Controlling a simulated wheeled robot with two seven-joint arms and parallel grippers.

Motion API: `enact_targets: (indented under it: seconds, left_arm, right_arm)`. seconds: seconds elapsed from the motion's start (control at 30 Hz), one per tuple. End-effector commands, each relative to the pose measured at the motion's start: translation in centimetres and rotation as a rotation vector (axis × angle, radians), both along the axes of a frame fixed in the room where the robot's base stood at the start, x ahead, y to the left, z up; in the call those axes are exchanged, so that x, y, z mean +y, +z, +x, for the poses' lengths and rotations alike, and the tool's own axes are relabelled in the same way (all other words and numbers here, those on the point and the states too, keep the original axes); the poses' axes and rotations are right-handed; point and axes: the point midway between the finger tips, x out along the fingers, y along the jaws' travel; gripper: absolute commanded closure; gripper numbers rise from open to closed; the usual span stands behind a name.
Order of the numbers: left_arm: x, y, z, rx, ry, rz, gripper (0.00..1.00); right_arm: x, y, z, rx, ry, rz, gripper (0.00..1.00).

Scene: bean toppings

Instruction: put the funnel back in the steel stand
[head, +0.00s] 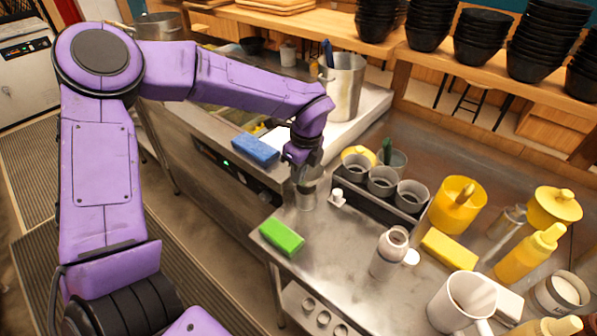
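My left gripper (303,178) points down at the left end of the steel counter, directly over a small steel cylinder (307,201). This cylinder looks like the steel stand, and its top is partly hidden by my gripper. I cannot make out the funnel for sure; a small dark-green patch shows between the fingers and the cylinder's rim, too small to identify. The fingers are small and dark here, so whether they are open or shut on something does not show. My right gripper is not in view.
A small white bottle (337,197) and a rack of grey cups (381,182) stand just right of the cylinder. A green sponge (282,236) lies in front, near the edge.

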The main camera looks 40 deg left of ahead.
Motion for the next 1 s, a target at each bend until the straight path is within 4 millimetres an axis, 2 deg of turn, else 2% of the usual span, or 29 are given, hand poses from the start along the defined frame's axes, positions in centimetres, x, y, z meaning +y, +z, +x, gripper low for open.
enact_targets:
  seconds: [0.17, 0.7, 0.93, 0.97, 1.0]
  left_arm:
    - [0.0, -0.1, 0.0, 0.0, 0.0, 0.0, 1.0]
    - [0.0, -2.7, 0.1, 0.0, 0.0, -0.001, 1.0]
    - [0.0, -2.6, 0.1, -0.001, 0.0, 0.0, 1.0]
    - [0.0, -2.6, 0.1, -0.001, 0.0, 0.0, 0.91]
    - [0.0, -2.6, 0.1, -0.001, 0.0, 0.0, 0.78]
  right_arm:
    - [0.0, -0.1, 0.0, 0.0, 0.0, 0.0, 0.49]
    - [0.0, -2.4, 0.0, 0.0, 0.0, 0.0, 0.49]
    - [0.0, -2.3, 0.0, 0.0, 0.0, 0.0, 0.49]
    - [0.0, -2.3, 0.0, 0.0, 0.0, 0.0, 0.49]
    - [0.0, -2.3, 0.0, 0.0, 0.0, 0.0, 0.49]
